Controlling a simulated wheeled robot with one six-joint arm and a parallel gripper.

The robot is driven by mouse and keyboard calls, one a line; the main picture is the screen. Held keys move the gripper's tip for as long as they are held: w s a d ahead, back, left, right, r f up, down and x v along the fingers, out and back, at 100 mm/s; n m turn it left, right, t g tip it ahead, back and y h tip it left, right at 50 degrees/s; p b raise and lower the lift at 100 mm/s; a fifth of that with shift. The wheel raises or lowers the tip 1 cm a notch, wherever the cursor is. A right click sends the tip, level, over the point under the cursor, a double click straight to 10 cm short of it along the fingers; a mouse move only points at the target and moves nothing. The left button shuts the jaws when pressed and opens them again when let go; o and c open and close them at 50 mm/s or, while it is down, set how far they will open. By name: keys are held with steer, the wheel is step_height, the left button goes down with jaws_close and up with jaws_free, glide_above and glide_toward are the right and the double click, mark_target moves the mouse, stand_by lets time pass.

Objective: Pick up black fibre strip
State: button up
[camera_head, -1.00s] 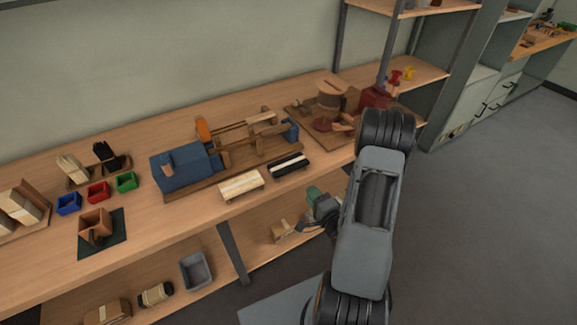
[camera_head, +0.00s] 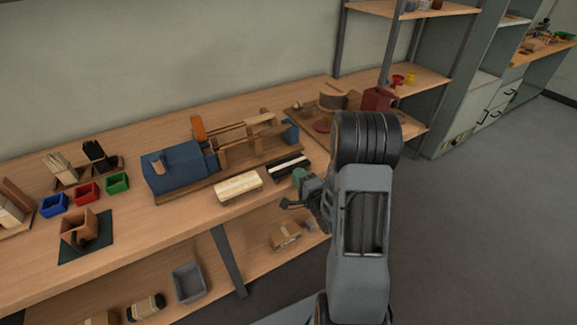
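A black strip with a pale band along its top (camera_head: 289,164) lies near the front edge of the workbench, at the right front of the blue machine. A pale cream strip block (camera_head: 238,186) lies to its left. A separate black bristle bundle (camera_head: 97,152) stands in a wooden holder at the far left. My arm rises at the right.
The blue machine with a wooden frame (camera_head: 180,169) fills the middle of the bench (camera_head: 150,220). Blue (camera_head: 54,205), red (camera_head: 87,193) and green (camera_head: 117,182) bins stand at left. A lower shelf holds a grey bin (camera_head: 188,282). Open floor lies right.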

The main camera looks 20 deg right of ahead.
mark_target(288, 165)
steer(key=shift+w+a, duration=0.15)
steer(key=shift+w, duration=2.05)
steer(key=shift+c, duration=0.3)
jaws_close()
